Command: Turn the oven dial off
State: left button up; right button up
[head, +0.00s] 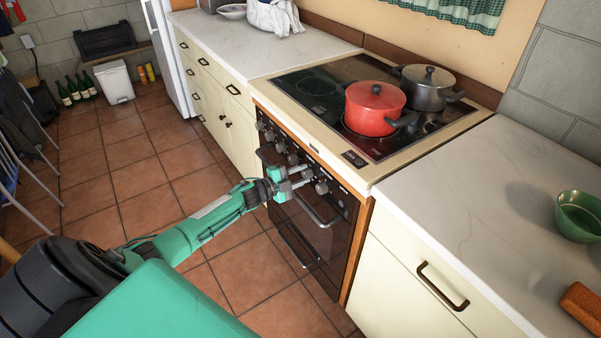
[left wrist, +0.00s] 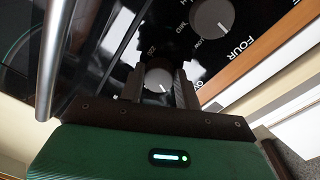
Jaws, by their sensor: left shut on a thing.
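The oven (head: 318,237) is set in the counter, with a row of grey dials along its black front panel. My left gripper (head: 304,178) is at this panel in the head view. In the left wrist view, the left gripper (left wrist: 156,82) is shut on a round grey dial (left wrist: 158,79), with one finger on each side of it. A white pointer line shows on the held dial. The label of the held dial is partly hidden. My right gripper is not in view.
The oven's bar handle (head: 318,212) is just below the dials and also shows in the left wrist view (left wrist: 48,60). A red pot (head: 374,109) and a dark pot (head: 424,90) stand on the hob. A green bowl (head: 579,215) is on the right counter.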

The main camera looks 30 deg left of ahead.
pick_arm(q)
jog(key=n+p, duration=0.1)
jog(key=n, duration=0.3)
jog(key=shift+f+n, duration=0.1)
jog(key=shift+n, duration=0.2)
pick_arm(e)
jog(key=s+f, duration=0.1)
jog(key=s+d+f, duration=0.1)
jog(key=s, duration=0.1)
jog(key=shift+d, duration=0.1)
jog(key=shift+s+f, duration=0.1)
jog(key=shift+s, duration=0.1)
pick_arm(q)
jog(key=o, duration=1)
jog(key=v, duration=1.3)
jog(key=shift+s+a+f, duration=0.2)
jog(key=shift+s+a, duration=0.1)
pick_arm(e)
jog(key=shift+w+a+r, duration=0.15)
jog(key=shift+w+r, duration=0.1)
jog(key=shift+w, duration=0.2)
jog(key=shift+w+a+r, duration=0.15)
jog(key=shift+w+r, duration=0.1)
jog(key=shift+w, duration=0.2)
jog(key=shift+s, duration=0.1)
